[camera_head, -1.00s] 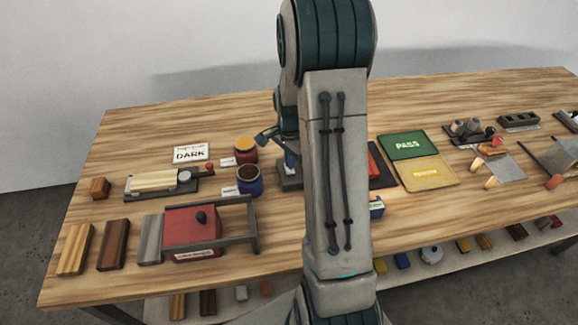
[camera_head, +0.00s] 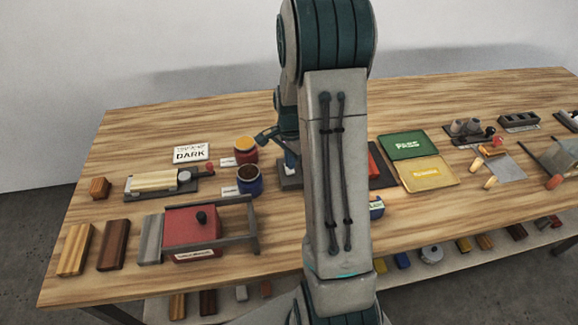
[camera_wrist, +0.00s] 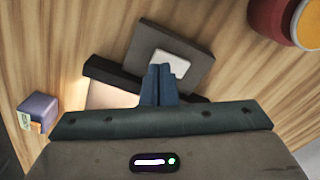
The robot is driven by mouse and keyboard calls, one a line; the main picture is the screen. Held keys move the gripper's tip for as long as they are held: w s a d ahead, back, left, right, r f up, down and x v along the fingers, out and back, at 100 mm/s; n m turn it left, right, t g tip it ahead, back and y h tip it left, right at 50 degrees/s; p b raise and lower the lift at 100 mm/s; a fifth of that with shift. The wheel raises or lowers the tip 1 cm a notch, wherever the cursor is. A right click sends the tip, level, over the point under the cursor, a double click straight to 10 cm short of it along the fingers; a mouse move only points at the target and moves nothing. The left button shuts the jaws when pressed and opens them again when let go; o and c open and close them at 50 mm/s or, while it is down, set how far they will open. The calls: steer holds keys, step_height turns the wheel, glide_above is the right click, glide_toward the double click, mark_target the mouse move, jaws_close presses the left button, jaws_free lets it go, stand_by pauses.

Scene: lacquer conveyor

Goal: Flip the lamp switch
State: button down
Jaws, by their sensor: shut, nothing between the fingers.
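My gripper (camera_wrist: 158,72) is shut and empty, its two blue fingers together in the wrist view. The fingertips overlap the near edge of a pale square plate (camera_wrist: 176,59) on a dark grey block (camera_wrist: 190,42), which looks like the lamp switch. I cannot tell whether they touch it. In the head view the grey block (camera_head: 288,184) shows low beside my arm, with a blue finger just above it. My arm hides much of that area. A warm bright patch of table lies left of the block in the wrist view; the lamp itself is not clearly visible.
A dark bar with a pale panel (camera_wrist: 112,97) lies by the block, and a small blue box (camera_wrist: 38,112) stands to its left. The yellow-topped red jar (camera_head: 246,152) and blue jar (camera_head: 250,182) stand close left of my gripper. Green (camera_head: 408,146) and yellow trays (camera_head: 428,173) lie right.

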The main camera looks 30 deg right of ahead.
steer(key=shift+f+b, duration=0.75)
steer(key=shift+f, duration=0.2)
stand_by(0.4)
steer(key=shift+r+p, duration=2.35)
steer(key=shift+r, duration=1.25)
steer(key=s+a+r+n+t, duration=0.2)
steer(key=s+a+r+n, duration=0.6)
steer(key=r, duration=0.4)
steer(key=s+a+r+n+t, duration=0.1)
steer(key=s+a+r+n, duration=0.1)
steer(key=s, duration=0.3)
steer(key=s+a+r+n, duration=0.3)
steer(key=s+n, duration=0.2)
steer(key=s, duration=0.1)
steer(key=shift+a+t, duration=0.4)
